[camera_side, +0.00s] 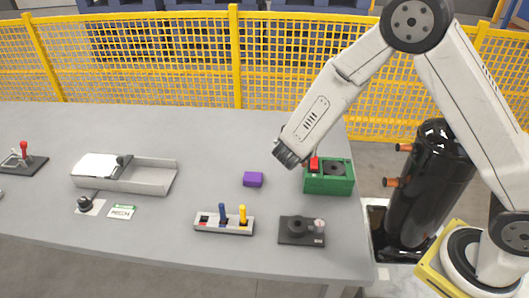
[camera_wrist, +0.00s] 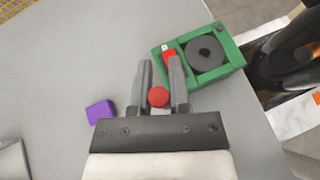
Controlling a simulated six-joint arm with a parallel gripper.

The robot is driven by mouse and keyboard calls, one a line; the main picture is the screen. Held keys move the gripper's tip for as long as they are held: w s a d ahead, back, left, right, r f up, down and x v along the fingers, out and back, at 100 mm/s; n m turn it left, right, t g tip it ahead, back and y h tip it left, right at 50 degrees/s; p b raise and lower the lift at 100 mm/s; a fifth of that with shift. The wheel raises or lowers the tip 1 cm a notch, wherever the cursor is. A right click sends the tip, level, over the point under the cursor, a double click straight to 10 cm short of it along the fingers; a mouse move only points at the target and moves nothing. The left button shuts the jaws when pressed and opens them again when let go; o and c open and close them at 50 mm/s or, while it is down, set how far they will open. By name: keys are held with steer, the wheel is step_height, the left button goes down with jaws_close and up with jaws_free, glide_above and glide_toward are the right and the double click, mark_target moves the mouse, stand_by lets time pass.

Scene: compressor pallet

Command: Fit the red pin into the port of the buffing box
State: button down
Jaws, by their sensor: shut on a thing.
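The buffing box is a green box (camera_side: 328,182) with a black disc on top, near the table's right edge. It also shows in the wrist view (camera_wrist: 233,56). A red block with a white mark (camera_wrist: 169,54) sits at its left end, partly behind a finger. My gripper (camera_wrist: 161,62) is shut on the red pin (camera_wrist: 158,97), whose round red end shows between the fingers. In the side view my gripper (camera_side: 287,153) is above and left of the box. The pin's far end is hidden, and I cannot make out the port.
A pin rack (camera_side: 224,223) with a blue and a yellow pin stands in front. A purple block (camera_side: 253,179) lies left of the box, and a dark gauge plate (camera_side: 302,231) in front of it. A grey tray (camera_side: 126,178) is further left. The table's back is clear.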

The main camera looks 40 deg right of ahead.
steer(key=s+d+m+g+h, duration=0.1)
steer(key=s+d+m+g, duration=0.2)
steer(key=d, duration=0.8)
steer(key=shift+d+f, duration=0.15)
steer(key=shift+f, duration=0.1)
steer(key=shift+f, duration=0.1)
glide_above(336, 165)
steer(key=shift+d+f, duration=0.1)
steer(key=shift+f, duration=2)
steer(key=shift+f, duration=1.75)
steer(key=shift+f, duration=0.15)
steer(key=c, duration=0.6)
jaws_free()
